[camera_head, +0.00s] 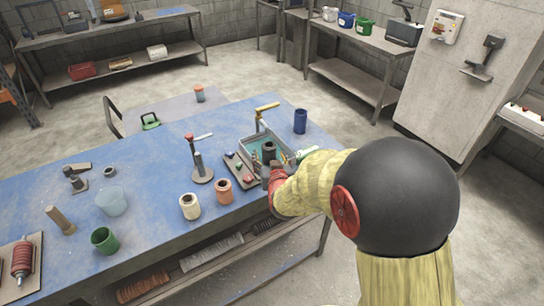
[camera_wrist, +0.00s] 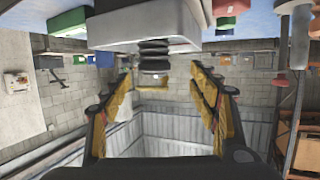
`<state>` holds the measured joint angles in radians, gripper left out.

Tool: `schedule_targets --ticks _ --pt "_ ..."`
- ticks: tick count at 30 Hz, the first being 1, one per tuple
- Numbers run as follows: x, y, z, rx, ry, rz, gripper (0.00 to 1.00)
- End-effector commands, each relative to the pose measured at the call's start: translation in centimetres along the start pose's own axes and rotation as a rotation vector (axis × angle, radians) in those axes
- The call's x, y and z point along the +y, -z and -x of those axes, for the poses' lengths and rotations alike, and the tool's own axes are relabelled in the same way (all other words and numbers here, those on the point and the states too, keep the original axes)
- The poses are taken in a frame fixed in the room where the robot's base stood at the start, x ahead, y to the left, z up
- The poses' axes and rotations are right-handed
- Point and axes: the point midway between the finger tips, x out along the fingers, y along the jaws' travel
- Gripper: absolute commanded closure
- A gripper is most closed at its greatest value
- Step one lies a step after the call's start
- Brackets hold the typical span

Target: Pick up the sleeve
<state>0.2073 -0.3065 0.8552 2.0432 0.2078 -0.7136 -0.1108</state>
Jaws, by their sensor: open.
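A dark, short cylinder, which looks like the sleeve (camera_head: 269,150), stands upright in a grey tray (camera_head: 245,145) near the right end of the blue table. In the upside-down wrist view, a black ribbed sleeve (camera_wrist: 153,48) stands by the pale tray wall (camera_wrist: 150,30), ahead of my gripper. My gripper (camera_wrist: 160,75) is open, its yellow-padded fingers spread left and right of the sleeve's line. Nothing is held between them. In the head view, my arm reaches in from the right and my wrist hides most of the fingers and the tray's near edge.
A board with coloured pieces (camera_head: 238,166) lies left of the tray. A blue cylinder (camera_head: 300,121) stands behind it to the right. An orange cup (camera_head: 224,190), a cream cup (camera_head: 190,207) and a post on a round base (camera_head: 200,170) stand to the left. A yellow-handled tap (camera_head: 266,108) rises behind.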

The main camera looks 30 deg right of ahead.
Motion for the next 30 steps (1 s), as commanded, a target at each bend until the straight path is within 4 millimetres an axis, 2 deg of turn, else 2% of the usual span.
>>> schedule_targets --ticks 11,21,30 --pt "0.5 -0.1 -3.3 0.016 -0.01 0.0 0.4" --pt "0.9 0.3 -7.6 0.014 -0.009 0.0 0.4" --pt "0.9 0.5 -8.0 0.015 -0.008 0.0 0.4"
